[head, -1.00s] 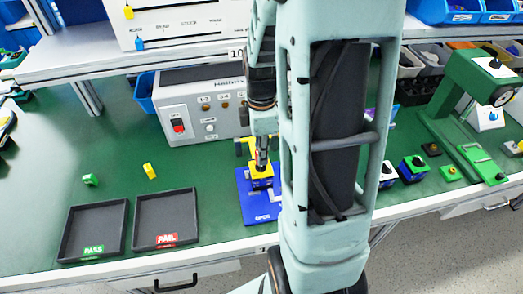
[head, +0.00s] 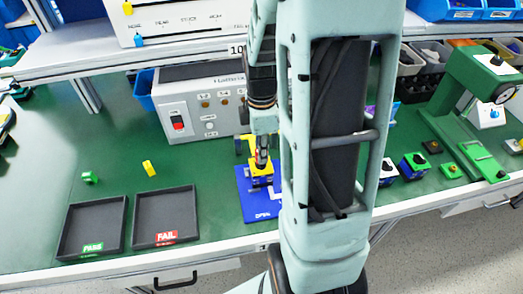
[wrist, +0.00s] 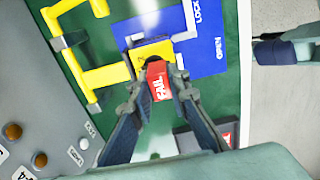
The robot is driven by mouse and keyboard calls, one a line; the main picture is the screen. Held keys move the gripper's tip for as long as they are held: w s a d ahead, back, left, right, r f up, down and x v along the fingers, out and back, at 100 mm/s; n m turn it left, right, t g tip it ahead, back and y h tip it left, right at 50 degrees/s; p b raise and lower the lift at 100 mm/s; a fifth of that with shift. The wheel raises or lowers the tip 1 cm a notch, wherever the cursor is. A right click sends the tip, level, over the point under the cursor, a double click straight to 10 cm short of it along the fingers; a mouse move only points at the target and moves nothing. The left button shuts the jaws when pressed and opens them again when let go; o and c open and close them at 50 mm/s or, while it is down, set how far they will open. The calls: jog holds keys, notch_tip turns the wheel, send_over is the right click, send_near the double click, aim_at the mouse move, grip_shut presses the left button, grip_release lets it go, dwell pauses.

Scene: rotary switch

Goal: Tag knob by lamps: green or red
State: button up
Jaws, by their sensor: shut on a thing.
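My gripper (wrist: 158,80) is shut on a small red tag (wrist: 158,88) with white FAIL lettering. The tag is right at the yellow fixture (wrist: 150,50) on the blue plate (wrist: 205,62); I cannot tell whether they touch. The head view shows the yellow fixture (head: 261,176) under my gripper (head: 261,165), with the tag hidden there. The knob cannot be made out clearly behind the tag and fingers. The grey tester box (head: 203,107) has small orange-brown lamps (head: 205,104); the wrist view also shows an orange-brown lamp (wrist: 12,132). I cannot tell which lamps are lit.
A PASS tray (head: 112,213) and a FAIL tray (head: 183,202) stand empty at the front left. A green piece (head: 89,178) and a yellow piece (head: 150,168) lie behind them. A green press (head: 470,90) and several small switch boxes (head: 413,166) stand to the right.

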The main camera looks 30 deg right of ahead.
jog(key=shift+f+b, duration=0.8)
jog(key=shift+f, duration=0.2)
dwell(0.5)
jog(key=o, duration=0.9)
jog(key=shift+o, duration=0.2)
notch_tip(320, 180, up, 12)
jog(key=shift+r, duration=0.1)
notch_tip(320, 180, up, 9)
jog(key=p, duration=0.7)
